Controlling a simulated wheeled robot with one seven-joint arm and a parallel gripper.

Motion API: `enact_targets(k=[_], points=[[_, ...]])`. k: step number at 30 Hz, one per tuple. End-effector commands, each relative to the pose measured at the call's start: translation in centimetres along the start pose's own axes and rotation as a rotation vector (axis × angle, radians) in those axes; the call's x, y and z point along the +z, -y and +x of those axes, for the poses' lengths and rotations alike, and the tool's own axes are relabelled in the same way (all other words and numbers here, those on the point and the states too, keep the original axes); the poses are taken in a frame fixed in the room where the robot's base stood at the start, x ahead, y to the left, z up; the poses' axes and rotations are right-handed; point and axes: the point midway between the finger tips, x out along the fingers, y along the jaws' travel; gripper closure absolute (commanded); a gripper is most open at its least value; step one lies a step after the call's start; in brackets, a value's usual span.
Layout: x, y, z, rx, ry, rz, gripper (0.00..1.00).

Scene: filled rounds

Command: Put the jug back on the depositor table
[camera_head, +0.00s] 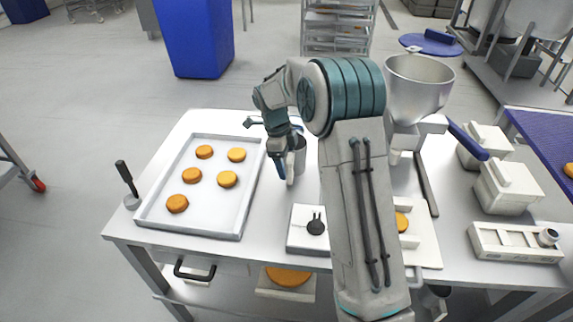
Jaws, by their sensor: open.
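The jug, a grey metal vessel (300,157), appears to stand upright on the depositor table (276,215), just right of the tray. My gripper (286,170) points down at the jug's left side, with its fingers open. It overlaps the jug in the picture, and I cannot tell whether they touch. Part of the jug is hidden behind my gripper and wrist. The depositor's metal hopper (420,85) rises at the back right of the table, with its lower part partly behind my arm.
A dark-handled tool (125,175) stands at the left edge. A small scale-like box (300,240) is at the front. White boxes (507,190) stand at the right. My arm hides the table's middle.

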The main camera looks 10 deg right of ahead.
Motion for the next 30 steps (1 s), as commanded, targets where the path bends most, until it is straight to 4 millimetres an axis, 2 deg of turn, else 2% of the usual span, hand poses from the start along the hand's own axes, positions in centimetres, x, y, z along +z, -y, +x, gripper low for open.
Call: enact_targets(k=[9,13,20,23,30], points=[[0.1,0.0,-7.0,-0.003,0.002,0.000,0.26],[0.1,0.0,-9.0,-0.002,0.002,0.000,0.26],[-0.5,-0.5,-10.9,-0.005,0.008,-0.043,0.26],[-1.8,-1.8,-11.9,-0.020,0.023,-0.156,0.26],[-6.8,-7.7,-13.9,-0.097,0.069,-0.626,0.26]])
